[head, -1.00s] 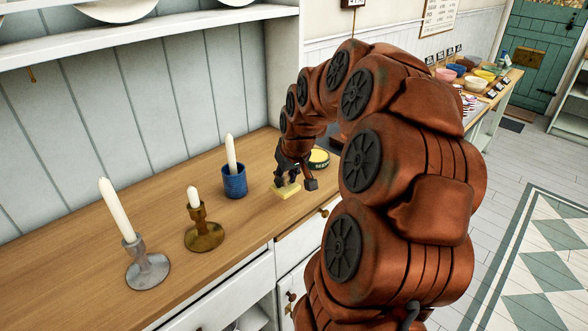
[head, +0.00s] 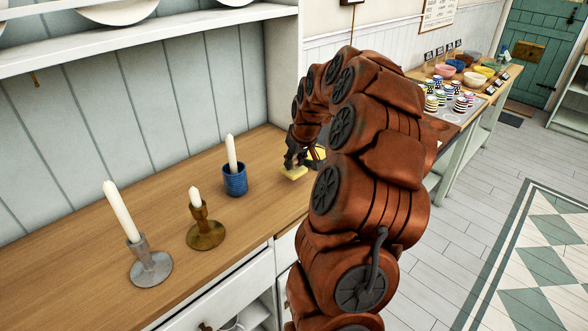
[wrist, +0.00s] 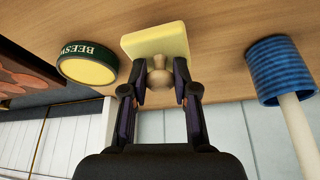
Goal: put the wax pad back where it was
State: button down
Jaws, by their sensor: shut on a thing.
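The pale yellow wax pad (head: 293,173) is at my gripper (head: 298,158), over the wooden counter. In the wrist view the pad (wrist: 155,40) has a round wooden knob (wrist: 160,82). My gripper's two dark fingers are shut on this knob, one on each side. The pad looks close to the counter; I cannot tell if it touches. A round tin with a dark green rim and partly readable "BEESW" lettering (wrist: 88,65) is beside the pad. In the head view my gripper and arm mostly hide the tin.
A blue ribbed cup with a white candle (head: 235,180) stands left of the pad. A brass candlestick (head: 205,235) and a grey candlestick (head: 150,267) stand further left. The wooden counter (head: 110,215) is bare behind them. Striped pots and bowls fill a farther table.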

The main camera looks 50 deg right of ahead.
aim_at(294, 169)
jog(key=shift+f+p, duration=0.5)
jog(key=shift+f, duration=1.1)
jog(key=shift+f, duration=0.15)
jog(key=c, duration=0.9)
grip_release()
